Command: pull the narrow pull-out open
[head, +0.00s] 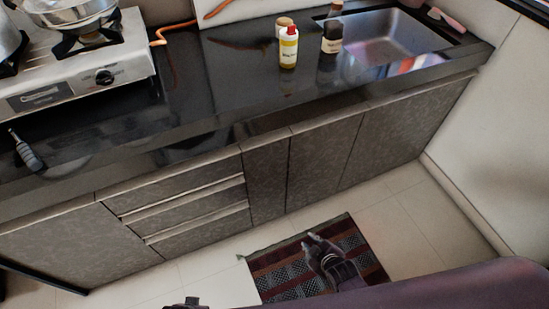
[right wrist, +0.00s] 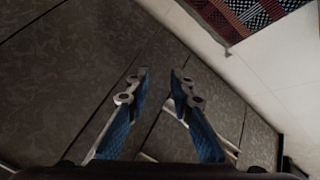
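The narrow pull-out (head: 265,178) is a slim, dark patterned front under the counter, between the drawer stack and the wider cabinet doors. Its front looks flush with its neighbours, so it is shut. My right gripper (head: 318,245) shows over the rug, in front of the cabinets and apart from them in the head view. In the right wrist view my right gripper (right wrist: 156,85) has its two fingers apart with nothing between them, facing the dark cabinet fronts. A small dark part at the bottom edge of the head view may be my left gripper (head: 185,304); its fingers cannot be made out.
Drawers (head: 195,208) with pale handle strips are left of the pull-out. Wider doors (head: 322,160) are to its right. A striped rug (head: 285,277) lies on the tiled floor. The black counter (head: 215,100) above carries a stove (head: 75,65), bottles (head: 288,48) and a sink (head: 385,40).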

